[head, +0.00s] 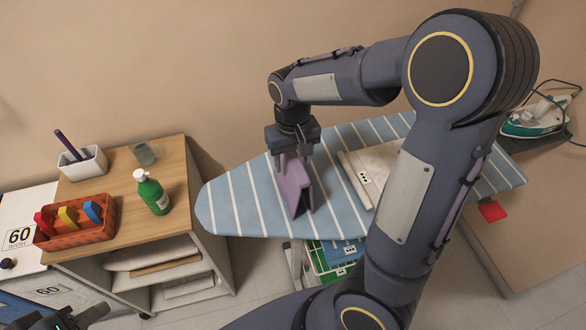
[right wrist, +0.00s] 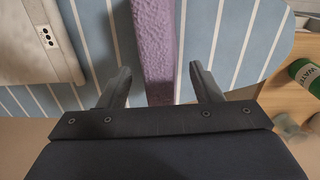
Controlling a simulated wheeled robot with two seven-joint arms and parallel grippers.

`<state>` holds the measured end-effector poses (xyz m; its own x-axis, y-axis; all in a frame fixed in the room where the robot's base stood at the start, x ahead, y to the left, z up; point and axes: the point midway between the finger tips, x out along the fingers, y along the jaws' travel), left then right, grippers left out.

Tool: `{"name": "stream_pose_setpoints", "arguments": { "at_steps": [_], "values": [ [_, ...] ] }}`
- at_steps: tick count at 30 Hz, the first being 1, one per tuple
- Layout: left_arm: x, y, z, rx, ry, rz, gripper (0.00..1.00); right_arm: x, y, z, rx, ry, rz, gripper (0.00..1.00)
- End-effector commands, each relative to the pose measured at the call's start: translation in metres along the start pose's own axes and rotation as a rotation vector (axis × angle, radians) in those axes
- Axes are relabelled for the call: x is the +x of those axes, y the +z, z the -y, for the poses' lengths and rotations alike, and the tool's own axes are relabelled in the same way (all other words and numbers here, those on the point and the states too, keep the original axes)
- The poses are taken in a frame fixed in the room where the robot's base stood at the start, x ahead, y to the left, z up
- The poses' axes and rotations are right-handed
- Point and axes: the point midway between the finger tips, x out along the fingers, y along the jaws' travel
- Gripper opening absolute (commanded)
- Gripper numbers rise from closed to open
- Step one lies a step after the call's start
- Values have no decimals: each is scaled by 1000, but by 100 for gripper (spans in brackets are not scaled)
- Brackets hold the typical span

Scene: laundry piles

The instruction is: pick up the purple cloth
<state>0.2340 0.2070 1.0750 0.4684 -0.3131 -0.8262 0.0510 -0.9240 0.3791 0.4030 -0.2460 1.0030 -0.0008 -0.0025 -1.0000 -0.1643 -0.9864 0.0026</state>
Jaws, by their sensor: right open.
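The purple cloth (head: 294,190) stands folded like a tent on the blue striped ironing board (head: 235,200). My right gripper (head: 293,152) is right above its top fold, pointing down. In the right wrist view the cloth (right wrist: 155,40) shows as a narrow purple strip running between the two fingers. The fingers of my right gripper (right wrist: 160,82) are apart, with a gap on each side of the cloth. My left gripper (head: 82,318) shows only in part at the lower left edge, away from the cloth; its jaws are not clear.
A folded cream cloth (head: 373,168) lies on the board, right of the purple one. An iron (head: 535,120) stands at the far right. The wooden cabinet at left holds a green bottle (head: 152,193), an orange basket (head: 75,234) and a pen cup (head: 82,163).

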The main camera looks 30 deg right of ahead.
Motion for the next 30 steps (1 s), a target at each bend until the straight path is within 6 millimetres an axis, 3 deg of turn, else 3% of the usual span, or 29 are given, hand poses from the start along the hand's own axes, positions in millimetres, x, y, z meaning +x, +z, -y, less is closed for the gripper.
{"name": "stream_pose_setpoints", "arguments": {
  "at_steps": [4,12,24,30],
  "values": [
    [-1,0,0,0,0,0,36,16,1,-1,2,0,3,59],
    [0,0,0,0,0,0,36,19,1,0,1,-2,0,59],
    [0,0,0,0,0,0,36,18,1,0,1,-2,-1,8],
    [0,0,0,0,0,0,36,18,1,0,1,-2,-1,8]
  ]
}}
